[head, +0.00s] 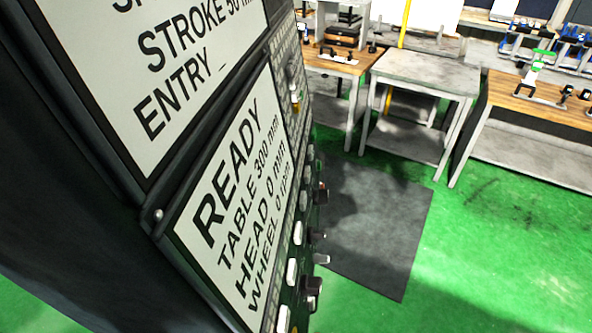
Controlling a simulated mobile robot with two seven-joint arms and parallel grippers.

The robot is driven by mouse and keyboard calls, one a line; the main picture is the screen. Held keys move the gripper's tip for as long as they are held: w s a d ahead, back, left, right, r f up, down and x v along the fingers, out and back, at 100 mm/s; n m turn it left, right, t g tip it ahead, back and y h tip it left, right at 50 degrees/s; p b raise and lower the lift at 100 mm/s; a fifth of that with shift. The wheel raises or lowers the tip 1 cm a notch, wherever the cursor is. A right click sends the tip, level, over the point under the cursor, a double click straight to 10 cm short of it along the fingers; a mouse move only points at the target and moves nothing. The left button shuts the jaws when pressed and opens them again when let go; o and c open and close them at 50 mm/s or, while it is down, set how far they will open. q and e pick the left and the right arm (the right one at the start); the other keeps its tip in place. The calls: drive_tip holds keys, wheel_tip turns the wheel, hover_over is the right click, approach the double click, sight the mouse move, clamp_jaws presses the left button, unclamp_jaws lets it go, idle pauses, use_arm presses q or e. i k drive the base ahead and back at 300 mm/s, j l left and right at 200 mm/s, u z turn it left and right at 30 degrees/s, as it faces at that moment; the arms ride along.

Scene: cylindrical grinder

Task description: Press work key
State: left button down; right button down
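The grinder's control panel (165,215) fills the left of the head view, very close and seen at a steep slant. Its lower screen (235,200) reads READY, TABLE 300 mm, HEAD 0 mm, WHEEL 0 rpm. Part of an upper screen (150,70) shows STROKE and ENTRY with a cursor. Right of the screens run rows of small keys (283,195), then larger white keys (291,270) and dark knobs (314,286). The slant makes key labels unreadable, so I cannot tell which is the work key. Neither of my grippers is in view.
A dark mat (375,225) lies on the green floor (500,250) right of the panel. A grey table (425,75) and wooden-topped benches (540,100) with tools stand at the back. The floor at the lower right is clear.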

sight(291, 268)
drive_tip(key=l+u, duration=0.25)
drive_tip(key=l, duration=0.45)
drive_tip(key=l+u, duration=0.2)
drive_tip(key=l, duration=0.5)
drive_tip(key=l+u, duration=0.25)
drive_tip(key=l, duration=0.4)
drive_tip(key=k+l+u, duration=0.1)
drive_tip(key=l+u, duration=0.15)
drive_tip(key=l, duration=0.45)
